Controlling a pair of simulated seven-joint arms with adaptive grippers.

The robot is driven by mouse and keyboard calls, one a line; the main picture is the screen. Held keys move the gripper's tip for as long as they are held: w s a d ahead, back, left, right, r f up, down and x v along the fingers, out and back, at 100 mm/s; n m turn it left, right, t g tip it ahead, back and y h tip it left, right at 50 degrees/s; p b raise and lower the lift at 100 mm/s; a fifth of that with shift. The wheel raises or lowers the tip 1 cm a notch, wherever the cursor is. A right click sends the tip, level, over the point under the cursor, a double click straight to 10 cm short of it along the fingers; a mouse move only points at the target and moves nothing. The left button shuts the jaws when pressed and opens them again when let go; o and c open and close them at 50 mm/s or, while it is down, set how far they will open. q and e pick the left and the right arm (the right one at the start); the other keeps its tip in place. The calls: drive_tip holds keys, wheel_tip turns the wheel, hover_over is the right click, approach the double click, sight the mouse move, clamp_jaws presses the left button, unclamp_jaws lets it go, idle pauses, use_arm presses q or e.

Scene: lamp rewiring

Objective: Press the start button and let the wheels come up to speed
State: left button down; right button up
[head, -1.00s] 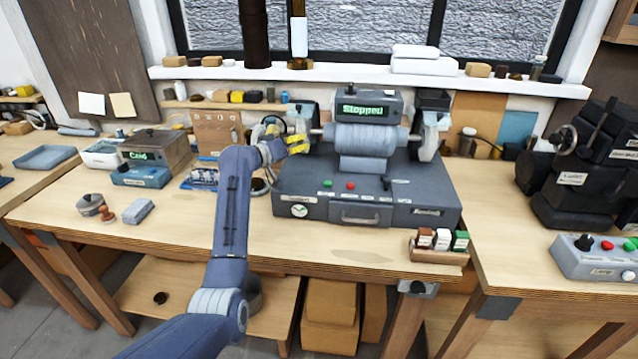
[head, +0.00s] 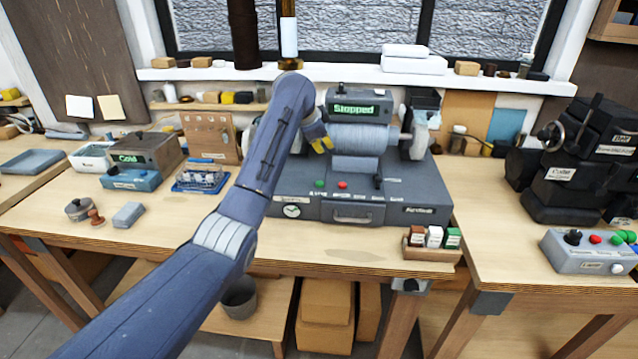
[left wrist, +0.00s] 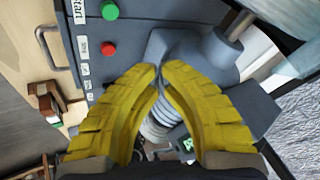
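The grey grinding machine (head: 424,192) stands on the middle bench, and its display (head: 355,110) reads "Stopped". A green button (head: 319,183) and a red button (head: 342,184) sit on its front top. In the left wrist view the green button (left wrist: 110,10) is beside a "Start" label, above the red button (left wrist: 109,48). My left gripper (head: 322,142) is above the machine, behind the buttons and apart from them. Its yellow fingers (left wrist: 162,67) have their tips almost together, with nothing between them. My right gripper is out of view.
A lever (head: 378,181) stands right of the red button. A small tray of coloured blocks (head: 431,252) is at the bench's front edge. A pegboard (head: 209,137) and a blue rack (head: 200,178) stand left of the machine. The bench front is mostly clear.

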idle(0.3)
use_arm(q)
drive_tip(key=shift+f, duration=4.4)
drive_tip(key=shift+f, duration=0.25)
drive_tip(key=shift+f, duration=0.2)
drive_tip(key=shift+f, duration=0.5)
drive_tip(key=shift+r, duration=0.95)
drive_tip(key=shift+r, duration=2.5)
